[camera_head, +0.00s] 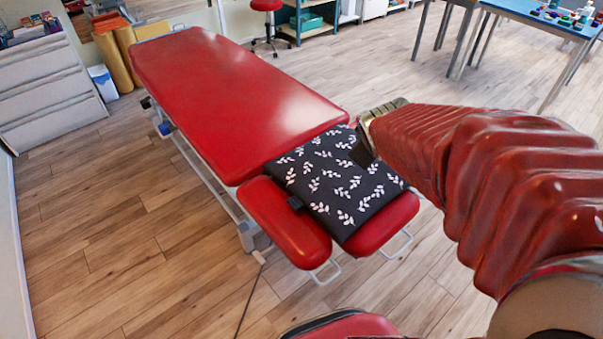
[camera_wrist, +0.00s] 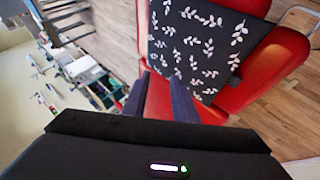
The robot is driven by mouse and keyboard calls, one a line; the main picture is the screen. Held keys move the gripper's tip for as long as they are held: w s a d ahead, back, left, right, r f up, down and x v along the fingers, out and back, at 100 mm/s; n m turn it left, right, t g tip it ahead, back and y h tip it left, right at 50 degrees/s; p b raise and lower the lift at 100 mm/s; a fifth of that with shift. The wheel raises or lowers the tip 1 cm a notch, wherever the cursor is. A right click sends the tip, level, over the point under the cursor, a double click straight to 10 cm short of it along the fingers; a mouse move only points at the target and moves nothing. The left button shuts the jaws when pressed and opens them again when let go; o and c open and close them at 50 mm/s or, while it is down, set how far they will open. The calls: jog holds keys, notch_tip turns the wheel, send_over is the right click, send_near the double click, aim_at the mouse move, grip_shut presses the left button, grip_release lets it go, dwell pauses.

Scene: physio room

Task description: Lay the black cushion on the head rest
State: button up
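The black cushion (camera_head: 335,186) with white leaf sprigs lies flat on the red head rest (camera_head: 283,218) at the near end of the red treatment table (camera_head: 225,90). It covers the middle of the head rest, and its far edge is by the table's end. Red pad shows on both sides of it. My gripper (camera_head: 365,152) is at the cushion's far right edge. In the wrist view, the two fingers of my gripper (camera_wrist: 160,78) stand apart with red surface between them. Their tips are close to the edge of the cushion (camera_wrist: 205,45); whether they touch it I cannot tell.
Wire handles (camera_head: 327,272) stick out from the head rest's near side. White drawers (camera_head: 48,90) stand at the far left. A blue-topped table (camera_head: 540,12) with small items is at the far right. The wooden floor (camera_head: 130,240) around the treatment table is mostly clear.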

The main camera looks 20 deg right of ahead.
jog(key=s+a+r+m+g+y, duration=0.1)
jog(key=s+a+m+y, duration=0.1)
jog(key=s+a, duration=0.5)
jog(key=s+a+r+m+g+y, duration=0.1)
jog(key=s+a+r+m+y, duration=0.1)
jog(key=s+a, duration=0.5)
jog(key=a+m, duration=0.1)
jog(key=a, duration=0.4)
jog(key=shift+s+a+r, duration=0.2)
jog(key=shift+s+a, duration=0.15)
jog(key=shift+s, duration=0.05)
